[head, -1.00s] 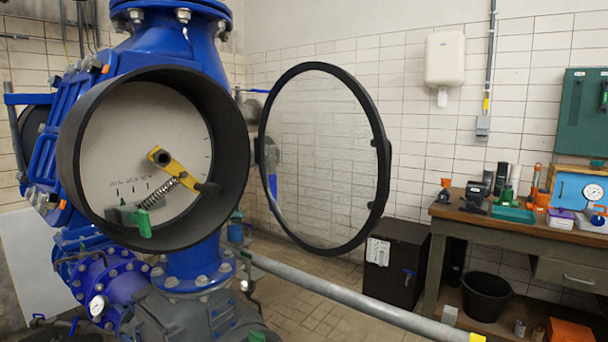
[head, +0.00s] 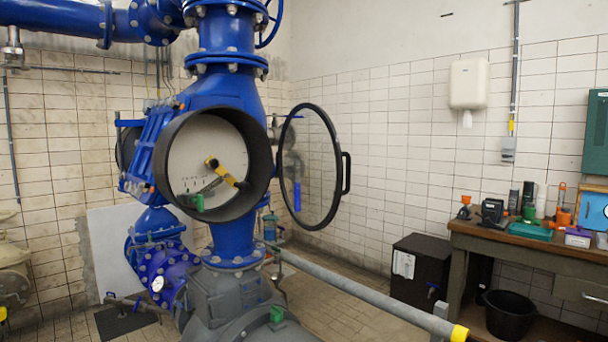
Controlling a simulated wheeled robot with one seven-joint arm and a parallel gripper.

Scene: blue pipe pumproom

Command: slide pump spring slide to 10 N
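The round black housing (head: 262,165) is mounted on the blue pump pipework, left of the picture's middle. Its white face (head: 195,150) carries a row of short marks with lettering too small to read. A yellow lever (head: 222,172) slants down to the right across the face. A thin spring (head: 211,185) runs from near the lever down to a green slide piece (head: 196,202) at the lower left of the face. The round glass cover (head: 346,172) with a black rim and handle stands open to the right. My gripper is not in view.
A grey rail (head: 365,297) with a yellow end crosses low in front, right of the pump. A workbench (head: 540,250) with tools, a black cabinet (head: 419,265) and a black bucket (head: 509,315) stand at the right. Tiled floor shows between the pump and cabinet.

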